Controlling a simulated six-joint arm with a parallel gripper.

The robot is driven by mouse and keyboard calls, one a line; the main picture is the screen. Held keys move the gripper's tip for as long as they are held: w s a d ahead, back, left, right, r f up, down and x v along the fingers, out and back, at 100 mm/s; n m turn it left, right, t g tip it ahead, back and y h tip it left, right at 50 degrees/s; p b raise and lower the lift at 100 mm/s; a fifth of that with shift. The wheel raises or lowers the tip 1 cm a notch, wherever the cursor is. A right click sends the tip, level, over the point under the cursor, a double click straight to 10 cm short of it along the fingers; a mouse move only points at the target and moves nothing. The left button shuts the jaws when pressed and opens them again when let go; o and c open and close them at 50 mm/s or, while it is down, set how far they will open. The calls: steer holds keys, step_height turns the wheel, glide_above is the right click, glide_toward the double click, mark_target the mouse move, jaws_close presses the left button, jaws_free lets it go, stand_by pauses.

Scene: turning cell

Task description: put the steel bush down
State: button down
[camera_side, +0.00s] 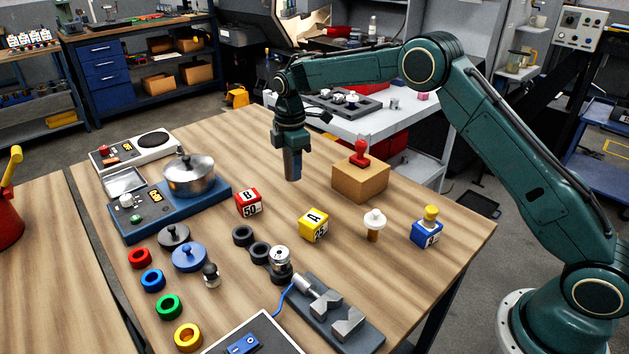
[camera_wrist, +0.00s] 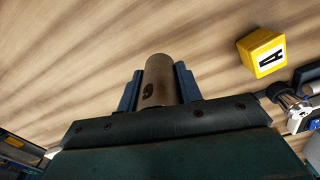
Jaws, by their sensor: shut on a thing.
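My gripper (camera_side: 292,165) points straight down over the table's middle, left of the wooden block. In the wrist view, its two dark blue fingers (camera_wrist: 158,88) are shut on an upright cylinder, the steel bush (camera_wrist: 158,78), from both sides. The bush looks tan there and carries a dark digit, 6 or 9. In the side view the fingers mostly hide it and only a grey lower end shows. I cannot tell whether its bottom touches the wooden table (camera_side: 330,195) or hangs just above it.
A wooden block (camera_side: 360,182) with a red knob stands close on the right. A yellow cube marked A (camera_side: 314,225) and a red cube marked B (camera_side: 248,203) stand nearer the camera.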

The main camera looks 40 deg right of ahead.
mark_target(294, 193)
steer(key=shift+f, duration=2.2)
steer(key=shift+f, duration=0.15)
steer(key=c, duration=0.9)
jaws_free()
steer(key=shift+f, duration=0.1)
steer(key=shift+c, duration=0.2)
steer(key=shift+r, duration=0.2)
step_height(294, 193, up, 12)
